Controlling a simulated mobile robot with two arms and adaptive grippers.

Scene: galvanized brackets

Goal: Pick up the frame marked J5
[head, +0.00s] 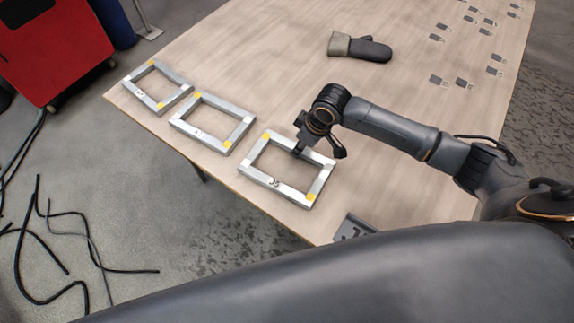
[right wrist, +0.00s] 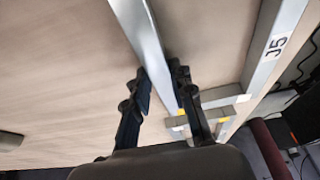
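The frame marked J5 (head: 258,178) is a silver rectangle with yellow corner patches, lying nearest the table's front corner in the head view. Its label reads J5, and it also shows in the right wrist view (right wrist: 262,72). My right gripper (head: 298,152) reaches down over the frame's far bar. In the right wrist view, the right gripper's two black fingers (right wrist: 161,85) sit close on either side of that bar and look closed on it. The frame appears to rest on the table. My left gripper is not in view.
Two similar frames, a middle one (head: 228,107) and a left one (head: 140,95), lie in a row on the table (head: 250,65). A grey mitt (head: 368,49) and several small dark tags (head: 436,79) lie farther back. A grey plate (head: 350,229) is partly hidden near the front edge.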

